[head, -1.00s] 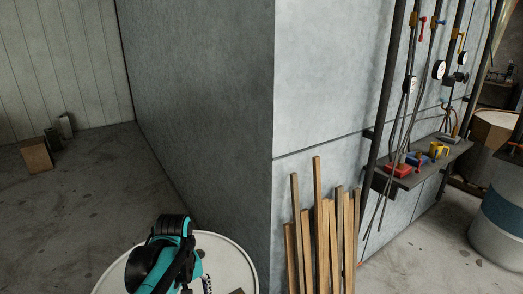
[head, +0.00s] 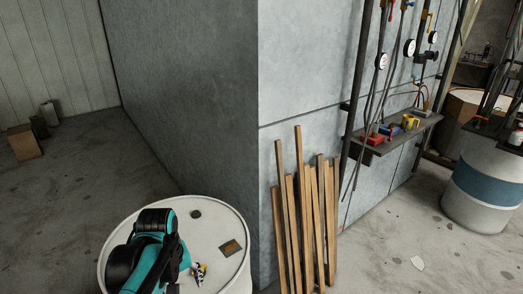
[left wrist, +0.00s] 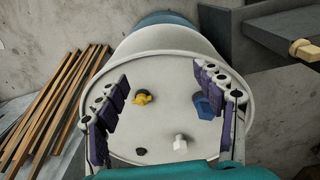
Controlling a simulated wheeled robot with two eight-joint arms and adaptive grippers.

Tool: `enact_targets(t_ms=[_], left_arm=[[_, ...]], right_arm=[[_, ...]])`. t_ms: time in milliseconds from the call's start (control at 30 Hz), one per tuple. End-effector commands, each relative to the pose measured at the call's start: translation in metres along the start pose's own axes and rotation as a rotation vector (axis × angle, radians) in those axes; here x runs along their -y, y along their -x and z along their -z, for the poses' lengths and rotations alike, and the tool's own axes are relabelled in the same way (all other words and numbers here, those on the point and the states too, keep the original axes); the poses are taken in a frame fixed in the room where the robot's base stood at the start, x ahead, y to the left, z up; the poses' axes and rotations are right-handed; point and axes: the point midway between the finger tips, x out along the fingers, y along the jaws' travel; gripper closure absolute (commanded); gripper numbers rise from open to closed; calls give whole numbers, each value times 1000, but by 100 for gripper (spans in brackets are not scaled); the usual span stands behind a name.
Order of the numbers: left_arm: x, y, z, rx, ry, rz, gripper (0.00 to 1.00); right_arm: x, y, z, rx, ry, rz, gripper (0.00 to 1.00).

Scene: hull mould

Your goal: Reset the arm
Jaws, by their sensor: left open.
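My left arm, teal and black, comes in at the lower left of the head view over a white drum top (head: 222,217). In the left wrist view my left gripper (left wrist: 162,92) is open, its two purple-padded fingers spread wide with nothing between them. Beyond the fingers lies a pale round drum top (left wrist: 165,70) bearing a yellow fitting (left wrist: 141,97), a blue piece (left wrist: 203,106), a white piece (left wrist: 180,142) and a black cap (left wrist: 141,151). I cannot tell which drum this is. My right gripper is not in view.
Wooden slats (head: 305,215) lean on the grey wall. A shelf (head: 400,135) with coloured fittings hangs beside hoses and gauges. A blue-banded drum (head: 482,187) stands at the right. The near drum carries a brown plate (head: 230,248). Floor at the left is clear before a box (head: 24,142).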

Motion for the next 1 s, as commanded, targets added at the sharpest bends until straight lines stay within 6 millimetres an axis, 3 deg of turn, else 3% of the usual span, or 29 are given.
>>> enact_targets(t_ms=[367, 633, 1000], left_arm=[[7, 6, -32, -176, -207, -83, 31], [15, 1, -66, -418, -460, -149, 31], [16, -3, -75, -527, -565, -162, 31]], right_arm=[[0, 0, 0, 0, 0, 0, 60], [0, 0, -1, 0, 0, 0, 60], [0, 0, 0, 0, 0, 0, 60]])
